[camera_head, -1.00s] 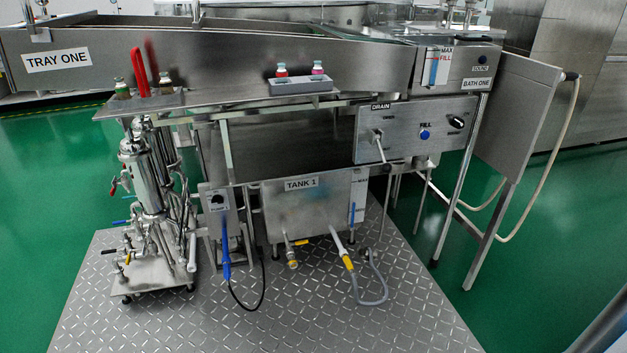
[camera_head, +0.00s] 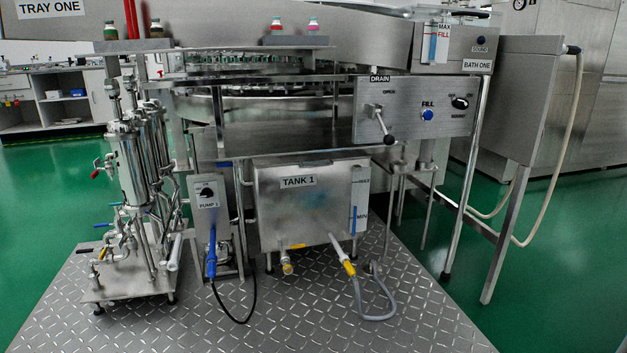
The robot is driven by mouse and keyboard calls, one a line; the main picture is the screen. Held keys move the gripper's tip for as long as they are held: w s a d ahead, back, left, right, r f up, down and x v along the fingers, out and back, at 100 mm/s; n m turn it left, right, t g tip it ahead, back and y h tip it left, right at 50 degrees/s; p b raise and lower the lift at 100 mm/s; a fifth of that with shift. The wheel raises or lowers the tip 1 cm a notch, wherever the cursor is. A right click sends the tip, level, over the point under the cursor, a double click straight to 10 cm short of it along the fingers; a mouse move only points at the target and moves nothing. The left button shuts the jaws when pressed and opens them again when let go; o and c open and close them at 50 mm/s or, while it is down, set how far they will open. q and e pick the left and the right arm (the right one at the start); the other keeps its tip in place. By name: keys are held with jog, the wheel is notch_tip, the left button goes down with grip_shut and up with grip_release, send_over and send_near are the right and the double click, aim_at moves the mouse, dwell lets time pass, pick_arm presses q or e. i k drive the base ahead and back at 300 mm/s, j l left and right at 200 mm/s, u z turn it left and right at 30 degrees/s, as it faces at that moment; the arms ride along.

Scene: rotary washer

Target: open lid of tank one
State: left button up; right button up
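Tank one is a steel box (camera_head: 300,215) labelled TANK 1, standing under the machine in the middle of the head view. Its top, with the lid (camera_head: 312,164), shows only as a thin slanted strip below the machine's underside, and it looks closed. A level gauge (camera_head: 359,200) marked MAX and MIN is on the tank's right front. Neither of my grippers is in view.
The control panel (camera_head: 415,112) with the drain handle (camera_head: 380,125) overhangs the tank at the right. The pump (camera_head: 210,200) and filter cylinders (camera_head: 130,165) stand left of it. A grey hose (camera_head: 380,312) lies on the chequered plate (camera_head: 320,330), whose front is mostly clear.

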aim_at(269, 162)
jog(key=i+j+z, duration=0.1)
jog(key=j, duration=0.35)
jog(key=i+j+z, duration=0.15)
jog(key=j, duration=0.2)
jog(key=i+j+z, duration=0.35)
jog(key=i, duration=0.15)
jog(key=i+z, duration=0.15)
jog(key=i, duration=0.25)
jog(key=i+j+z, duration=0.2)
jog(key=i, duration=0.15)
jog(key=i+z, duration=0.2)
jog(key=i, duration=0.4)
jog(key=l, duration=0.05)
